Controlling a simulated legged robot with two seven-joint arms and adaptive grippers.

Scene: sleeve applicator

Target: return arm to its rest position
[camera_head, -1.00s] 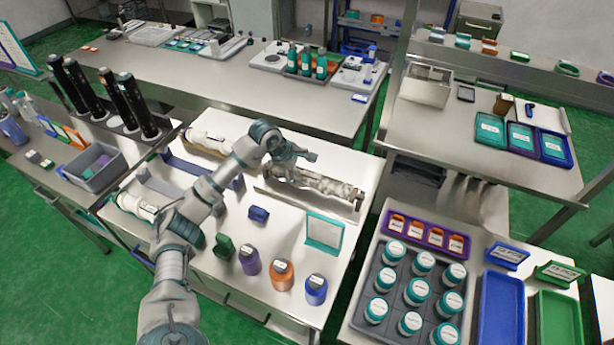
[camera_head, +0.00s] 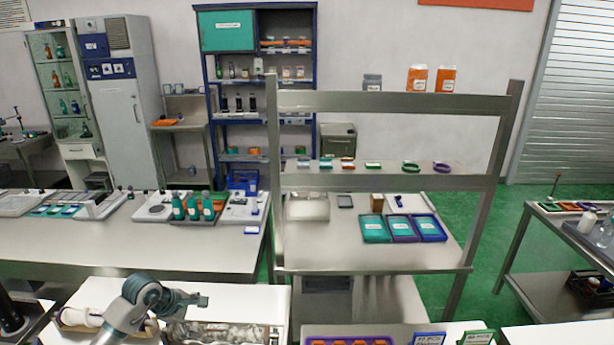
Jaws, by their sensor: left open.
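My left arm comes in from the bottom left, and its gripper (camera_head: 190,300) shows at the lower left above the white-topped work table (camera_head: 255,297). The gripper is open and seems empty. A white roll (camera_head: 85,317) lies left of the arm on the same table. My right gripper is not in view.
A steel shelf rack (camera_head: 390,182) stands ahead, with teal and purple trays (camera_head: 373,229) on its lower top. A long bench (camera_head: 120,245) with green bottles (camera_head: 193,207) is behind my arm. A purple tray of orange items (camera_head: 350,341) sits at the bottom. Green floor (camera_head: 495,225) shows at right.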

